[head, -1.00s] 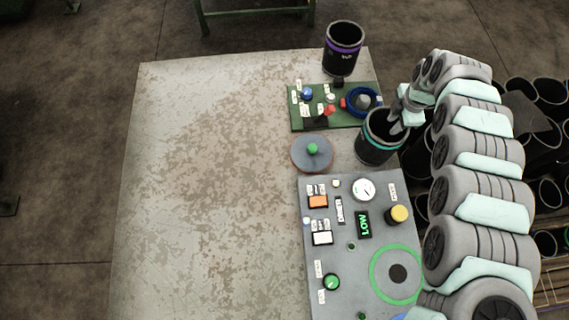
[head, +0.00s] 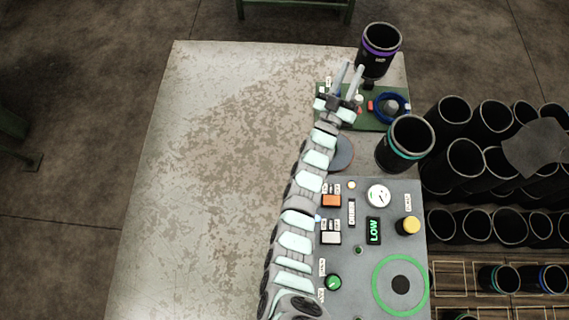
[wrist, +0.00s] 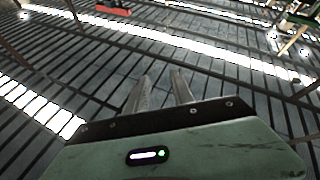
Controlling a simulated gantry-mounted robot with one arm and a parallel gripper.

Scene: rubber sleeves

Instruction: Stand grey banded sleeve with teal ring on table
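The dark grey sleeve with the teal ring (head: 405,144) stands upright at the table's right edge in the head view, between the green board and the grey control panel. Its open mouth faces up. My gripper (head: 351,72) is to the left of it and farther back, over the left part of the green board. Its two fingers are spread apart with nothing between them. The wrist view shows the fingers (wrist: 160,88) apart and empty, pointing out across the room; no sleeve shows there.
A purple-ringed sleeve (head: 379,50) stands at the table's back right corner. The green board (head: 366,119) carries a blue ring and small parts. The grey control panel (head: 384,255) shows LOW. Several black sleeves (head: 465,160) stand to the right. The table's left side (head: 200,180) is clear.

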